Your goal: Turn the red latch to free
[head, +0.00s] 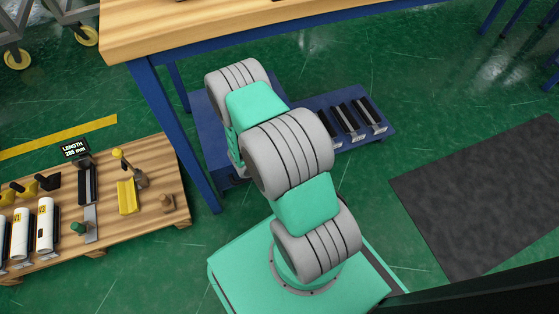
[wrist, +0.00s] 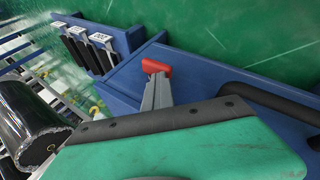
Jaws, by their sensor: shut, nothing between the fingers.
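The red latch (wrist: 155,66) shows in the wrist view as a small red piece by the blue surface (wrist: 200,79). My gripper (wrist: 158,82) shows there as two grey fingers close together, shut and empty. Their tips appear right by the red latch; I cannot tell whether they touch it. The lower part of the latch is hidden behind the fingers. In the head view my arm covers the gripper, and the latch does not show.
In the head view, a blue platform (head: 208,125) with several black slotted pieces (head: 350,118) lies under a wooden-topped table (head: 200,32) with blue legs. A pallet (head: 160,215) with white rolls (head: 45,225) stands left. A dark roll (wrist: 28,115) and black bar (wrist: 270,97) show in the wrist view.

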